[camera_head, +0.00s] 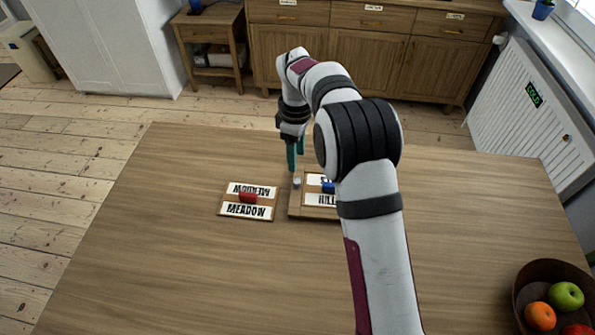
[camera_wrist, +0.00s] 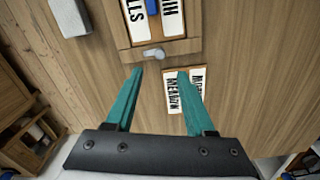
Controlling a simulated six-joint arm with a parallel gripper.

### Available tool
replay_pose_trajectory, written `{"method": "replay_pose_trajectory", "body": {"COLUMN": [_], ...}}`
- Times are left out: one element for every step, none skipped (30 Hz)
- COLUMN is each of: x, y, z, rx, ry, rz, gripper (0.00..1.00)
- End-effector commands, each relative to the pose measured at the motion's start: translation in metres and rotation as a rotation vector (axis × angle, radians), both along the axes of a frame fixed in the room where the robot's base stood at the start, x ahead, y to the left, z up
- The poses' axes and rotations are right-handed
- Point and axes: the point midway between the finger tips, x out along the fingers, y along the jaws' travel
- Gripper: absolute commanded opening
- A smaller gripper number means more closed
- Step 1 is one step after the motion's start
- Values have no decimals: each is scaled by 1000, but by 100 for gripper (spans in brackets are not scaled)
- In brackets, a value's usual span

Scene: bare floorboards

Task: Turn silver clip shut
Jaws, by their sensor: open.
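The silver clip (camera_head: 296,183) sits on the left edge of a wooden frame (camera_head: 296,206) in the head view. In the wrist view the clip (camera_wrist: 153,54) is a small silver lever on the frame's near edge (camera_wrist: 185,46), lying roughly along that edge. My gripper (camera_head: 294,163) points down just above the clip. In the wrist view its teal fingers (camera_wrist: 160,73) are apart and empty, with the clip just beyond the gap between the tips. The frame holds white "HILLS" cards (camera_head: 319,199) and a blue piece (camera_head: 328,187); my arm hides its right part.
A board with "MEADOW" cards (camera_head: 246,210) and a red piece (camera_head: 248,197) lies left of the frame. A grey block (camera_wrist: 70,15) shows in the wrist view. A fruit bowl (camera_head: 522,283) stands at the table's lower right. The table's left side is clear.

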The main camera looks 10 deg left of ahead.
Motion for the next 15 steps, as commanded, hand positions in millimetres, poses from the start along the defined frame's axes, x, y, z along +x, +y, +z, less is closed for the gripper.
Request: {"method": "replay_pose_trajectory", "body": {"x": [-1,-1,-1,-1,-1,-1,-1,-1,-1,0,0,0,0,0,0], "y": [0,0,-1,-1,0,-1,-1,-1,-1,0,0,-1,-1,-1,0], "z": [-15,-25,-37,-45,-52,-62,-68,-74,-80,-83,-87,-90,-92,-94,-95], "rx": [-1,-1,-1,-1,-1,-1,-1,0,0,1,1,1,1,1,1], "ry": [4,4,4,3,2,2,1,1,1,0,0,0,0,-1,-2], "rz": [0,-1,-1,-1,-2,-2,-2,-2,-3,-3,-3,-4,-4,-3,-3], "gripper": [54,54,54,54,54,54,54,54,54,54,54,54,54,54,54]}}
